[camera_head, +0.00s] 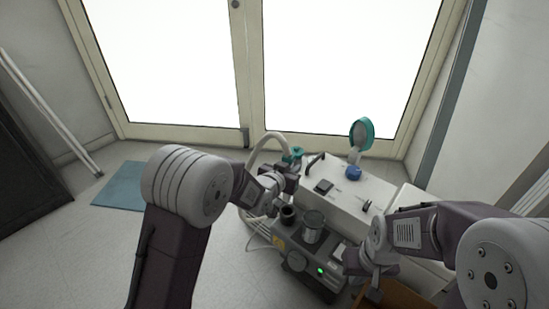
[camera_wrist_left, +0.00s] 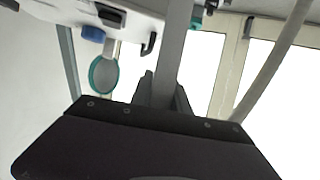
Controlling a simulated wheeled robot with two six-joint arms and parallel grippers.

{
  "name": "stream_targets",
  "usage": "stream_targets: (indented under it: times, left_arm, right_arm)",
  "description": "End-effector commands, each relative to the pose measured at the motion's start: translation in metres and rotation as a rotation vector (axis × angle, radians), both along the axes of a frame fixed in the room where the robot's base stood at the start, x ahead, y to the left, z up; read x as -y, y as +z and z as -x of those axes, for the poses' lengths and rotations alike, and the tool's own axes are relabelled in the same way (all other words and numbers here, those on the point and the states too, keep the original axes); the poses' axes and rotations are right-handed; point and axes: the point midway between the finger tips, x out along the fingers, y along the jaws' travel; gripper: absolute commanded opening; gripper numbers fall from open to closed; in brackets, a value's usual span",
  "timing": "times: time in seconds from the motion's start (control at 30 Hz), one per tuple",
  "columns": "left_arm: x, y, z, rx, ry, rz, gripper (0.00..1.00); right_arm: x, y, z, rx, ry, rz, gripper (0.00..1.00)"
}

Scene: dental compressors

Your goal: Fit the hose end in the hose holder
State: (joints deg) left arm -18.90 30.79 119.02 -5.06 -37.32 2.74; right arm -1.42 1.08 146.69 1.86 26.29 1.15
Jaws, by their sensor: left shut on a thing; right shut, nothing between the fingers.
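My left gripper (camera_head: 288,183) is shut on a pale grey tube, the hose end (camera_wrist_left: 171,50), which passes between its fingers in the left wrist view. The pale hose (camera_head: 265,142) arcs up behind this gripper, and it also shows in the left wrist view (camera_wrist_left: 275,62). The gripper hangs above the left part of the compressor unit, near a teal fitting (camera_head: 292,155). I cannot tell for sure which part is the hose holder. My right gripper (camera_head: 373,291) is shut and empty, low at the right front of the machines.
A white box (camera_head: 345,188) carries a blue knob (camera_head: 353,172) and a teal-rimmed round part (camera_head: 361,134). A dark grey unit (camera_head: 300,262) with a green light, a dark port (camera_head: 287,214) and a metal cup (camera_head: 313,222) stands in front. A brown box edge (camera_head: 400,296) is near my right gripper.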

Motion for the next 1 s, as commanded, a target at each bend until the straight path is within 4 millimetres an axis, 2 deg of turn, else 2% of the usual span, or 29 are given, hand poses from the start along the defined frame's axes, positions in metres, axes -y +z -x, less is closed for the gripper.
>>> stream_targets:
  times: [0.1,0.33,0.73,1.0]
  left_arm:
    - [0.007,-0.002,0.003,0.002,-0.014,0.001,0.0]
    - [0.007,-0.008,0.003,0.002,-0.014,0.001,0.0]
    - [0.006,-0.044,0.003,0.001,-0.013,0.0,0.0]
    - [0.006,-0.044,0.003,0.002,-0.013,0.001,0.0]
  right_arm:
    - [0.0,0.0,0.0,0.0,0.0,0.0,0.0]
    - [0.0,-0.005,0.0,0.0,0.0,0.0,0.0]
    - [0.0,-0.035,0.0,0.0,0.0,0.0,0.0]
    - [0.0,-0.034,0.0,0.0,0.0,0.0,0.0]
